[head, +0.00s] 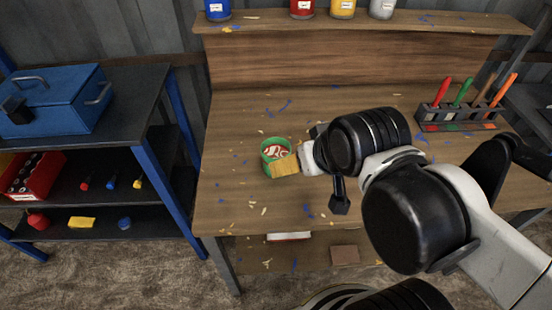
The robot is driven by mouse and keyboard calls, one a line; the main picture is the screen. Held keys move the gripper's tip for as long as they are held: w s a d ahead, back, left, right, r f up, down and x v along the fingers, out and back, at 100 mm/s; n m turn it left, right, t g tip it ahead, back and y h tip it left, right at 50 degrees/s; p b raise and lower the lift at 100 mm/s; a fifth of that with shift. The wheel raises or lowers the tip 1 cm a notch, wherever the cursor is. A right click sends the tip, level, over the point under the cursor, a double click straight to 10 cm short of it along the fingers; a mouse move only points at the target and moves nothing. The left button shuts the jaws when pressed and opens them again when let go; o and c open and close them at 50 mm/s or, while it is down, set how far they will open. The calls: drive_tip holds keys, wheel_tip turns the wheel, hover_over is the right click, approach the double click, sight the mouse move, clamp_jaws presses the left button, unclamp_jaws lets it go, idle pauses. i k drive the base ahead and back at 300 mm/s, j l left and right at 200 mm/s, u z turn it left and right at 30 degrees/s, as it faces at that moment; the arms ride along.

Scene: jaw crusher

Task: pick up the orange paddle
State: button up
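A small yellow-orange flat piece (285,166) shows at the front right of a green round tin (273,151) on the wooden bench; I cannot tell whether it is the orange paddle. A tool with a bright orange handle (503,90) stands at the right end of a rack (457,117) at the bench's back right. My gripper (326,168) is over the middle of the bench, just right of the tin. A pale part beside the yellow-orange piece lies close to it; contact is unclear. My arm hides much of the gripper, so its opening is not clear.
The rack also holds red, green and brown handled tools. Several paint cans (302,8) stand on the back ledge. A blue toolbox (53,100) and a red bin (37,175) are on shelves at left. The bench's left part is clear but for scattered chips.

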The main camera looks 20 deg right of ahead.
sight(509, 80)
drive_tip(key=z, duration=2)
